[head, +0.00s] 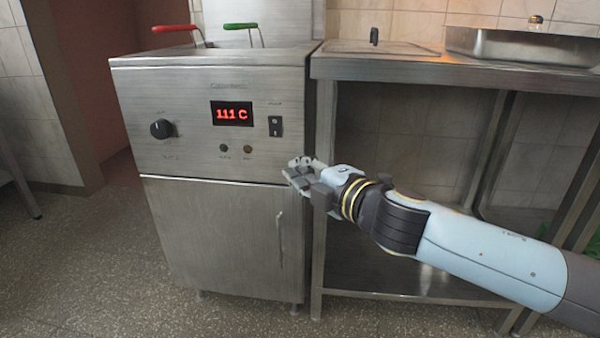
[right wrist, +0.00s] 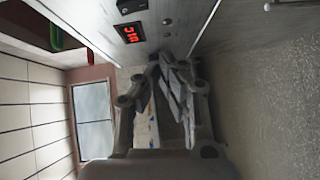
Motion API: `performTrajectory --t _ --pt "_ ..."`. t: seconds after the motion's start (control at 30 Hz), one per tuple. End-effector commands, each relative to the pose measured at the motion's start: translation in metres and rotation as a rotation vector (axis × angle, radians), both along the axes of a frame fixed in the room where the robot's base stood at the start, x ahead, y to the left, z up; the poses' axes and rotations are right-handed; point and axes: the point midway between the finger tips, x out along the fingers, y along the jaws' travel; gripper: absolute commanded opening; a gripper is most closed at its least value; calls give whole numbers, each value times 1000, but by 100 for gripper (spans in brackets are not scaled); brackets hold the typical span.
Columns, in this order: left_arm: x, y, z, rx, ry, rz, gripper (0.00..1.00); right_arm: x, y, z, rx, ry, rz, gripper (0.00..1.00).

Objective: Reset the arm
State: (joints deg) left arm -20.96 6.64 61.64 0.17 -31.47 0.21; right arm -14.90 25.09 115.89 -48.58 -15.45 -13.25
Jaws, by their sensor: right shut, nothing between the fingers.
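My right arm comes in from the right in the head view. Its gripper (head: 296,170) is shut and empty, in front of the right edge of the steel fryer (head: 215,225), below its switch. In the right wrist view the closed fingers (right wrist: 172,62) show in the middle, close to the fryer front. The fryer's red display (head: 232,113) reads 111 C; it also shows in the right wrist view (right wrist: 131,33). A black knob (head: 162,129) and a black rocker switch (head: 275,126) sit on the panel. My left gripper is not in view.
Fryer baskets with a red handle (head: 175,28) and a green handle (head: 240,26) sit on top. A steel table (head: 420,68) stands right of the fryer, with a lidded pan (head: 375,47) and a steel tray (head: 520,45). The floor (head: 90,260) at left is clear.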

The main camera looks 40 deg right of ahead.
Motion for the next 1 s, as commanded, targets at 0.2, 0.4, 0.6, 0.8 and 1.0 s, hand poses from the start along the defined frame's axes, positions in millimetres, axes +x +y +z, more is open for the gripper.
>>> performTrajectory --t 0.2,0.4,0.6,0.8,1.0 --pt "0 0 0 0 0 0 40 0 0 0 0 0 0 0" --pt "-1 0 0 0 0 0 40 0 0 0 1 0 0 0" --pt "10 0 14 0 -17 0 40 -1 2 16 16 -8 -7 0" --pt "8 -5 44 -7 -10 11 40 -33 -23 -81 189 235 -149 0" --pt "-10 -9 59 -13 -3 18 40 -127 -25 -221 469 548 -353 0"
